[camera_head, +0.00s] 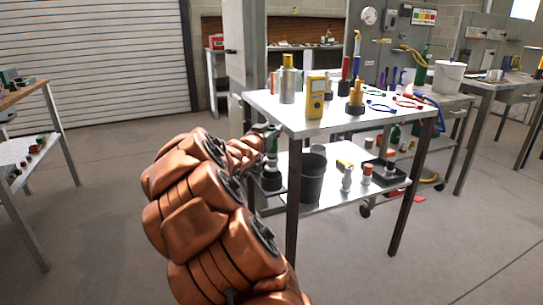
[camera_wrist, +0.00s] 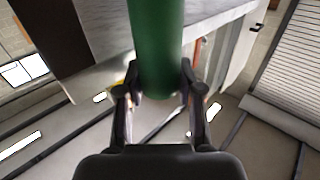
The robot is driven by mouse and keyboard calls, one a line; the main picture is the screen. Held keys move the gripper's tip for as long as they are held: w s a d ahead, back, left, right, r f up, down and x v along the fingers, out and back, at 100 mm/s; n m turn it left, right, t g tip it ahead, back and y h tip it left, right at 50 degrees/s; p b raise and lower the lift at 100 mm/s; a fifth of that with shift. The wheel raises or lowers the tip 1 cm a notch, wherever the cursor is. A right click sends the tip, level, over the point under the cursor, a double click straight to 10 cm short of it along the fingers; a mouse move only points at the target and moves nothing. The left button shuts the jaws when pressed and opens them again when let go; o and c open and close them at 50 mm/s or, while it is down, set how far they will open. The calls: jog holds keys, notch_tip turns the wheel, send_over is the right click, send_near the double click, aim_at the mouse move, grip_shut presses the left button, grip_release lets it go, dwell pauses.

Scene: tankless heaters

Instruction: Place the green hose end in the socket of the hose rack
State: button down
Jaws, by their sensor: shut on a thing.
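My gripper (camera_wrist: 158,88) is shut on a thick green cylinder (camera_wrist: 156,40), which I take as the green hose end. In the wrist view one finger lies on each side of its lower part, and its top runs out of frame. In the head view my copper-coloured arm reaches to the left edge of the metal table (camera_head: 325,124). The green piece (camera_head: 272,138) shows small there beside my wrist, and the fingers are too small to make out. I cannot pick out the hose rack or its socket with certainty in either view.
The tabletop holds a grey can (camera_head: 287,80), a yellow meter (camera_head: 316,98), upright tools and looped cables (camera_head: 380,107). The lower shelf bears a dark bin (camera_head: 312,178) and several bottles. A white bucket (camera_head: 449,77) stands behind.

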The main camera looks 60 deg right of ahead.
jog(key=shift+f+b, duration=0.95)
jog(key=shift+f, duration=2.45)
jog(key=c, duration=0.7)
grip_release()
jog(key=shift+c, duration=0.2)
jog(key=shift+r, duration=0.3)
jog(key=s+a+p, duration=0.2)
jog(key=a, duration=0.9)
jog(key=shift+s+a, duration=0.15)
jog(key=shift+a, duration=0.25)
jog(key=shift+f, duration=0.15)
